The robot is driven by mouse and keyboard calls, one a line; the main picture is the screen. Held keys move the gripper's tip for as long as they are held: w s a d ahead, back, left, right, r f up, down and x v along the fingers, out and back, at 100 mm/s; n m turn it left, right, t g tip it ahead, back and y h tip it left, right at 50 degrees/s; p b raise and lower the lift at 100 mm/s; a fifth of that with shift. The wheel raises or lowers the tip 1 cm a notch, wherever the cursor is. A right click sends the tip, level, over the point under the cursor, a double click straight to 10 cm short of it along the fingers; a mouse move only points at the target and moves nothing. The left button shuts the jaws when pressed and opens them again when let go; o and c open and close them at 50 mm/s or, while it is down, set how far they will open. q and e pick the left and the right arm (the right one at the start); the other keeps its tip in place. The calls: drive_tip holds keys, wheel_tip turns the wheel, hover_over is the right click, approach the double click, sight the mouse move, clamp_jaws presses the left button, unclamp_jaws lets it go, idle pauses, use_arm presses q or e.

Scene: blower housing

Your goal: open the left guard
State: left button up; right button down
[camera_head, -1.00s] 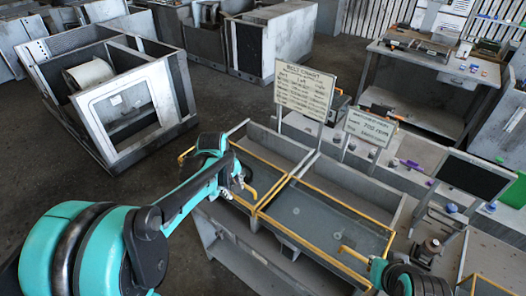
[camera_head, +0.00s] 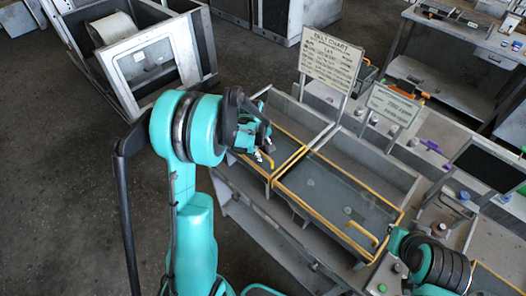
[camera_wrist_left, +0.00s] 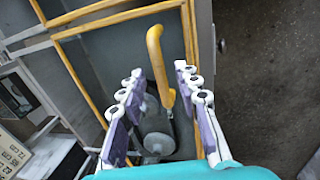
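The left guard (camera_head: 286,150) is a yellow-framed clear panel lying flat over the left bin of the bench. In the left wrist view, the guard's yellow frame (camera_wrist_left: 84,82) and bent yellow handle (camera_wrist_left: 156,62) show. My left gripper (camera_wrist_left: 162,98) is open there, its fingers on either side of the handle's lower end with gaps visible. Contact cannot be told. A grey cylinder (camera_wrist_left: 157,130) shows below the handle. My right gripper is not visible.
The right guard (camera_head: 340,203), also yellow-framed, lies flat beside the left one, with its own yellow handle (camera_head: 362,232). Two signs (camera_head: 331,58) stand behind the bins. A dark monitor (camera_head: 487,167) stands at right.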

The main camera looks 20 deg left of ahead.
use_arm(q)
clamp_jaws()
drive_tip(key=w+d+b, duration=0.1)
drive_tip(key=w, duration=0.2)
drive_tip(key=w+d+b, duration=0.1)
drive_tip(key=w, duration=0.3)
drive_tip(key=w+d+b, duration=0.1)
drive_tip(key=w+d, duration=0.1)
drive_tip(key=w, duration=0.2)
drive_tip(key=shift+w+f, duration=0.15)
drive_tip(key=shift+w, duration=0.1)
drive_tip(key=w+d, duration=0.4)
drive_tip(key=w, duration=0.7)
drive_tip(key=shift+w+b, duration=0.25)
drive_tip(key=shift+b, duration=0.15)
unclamp_jaws()
drive_tip(key=shift+r, duration=0.2)
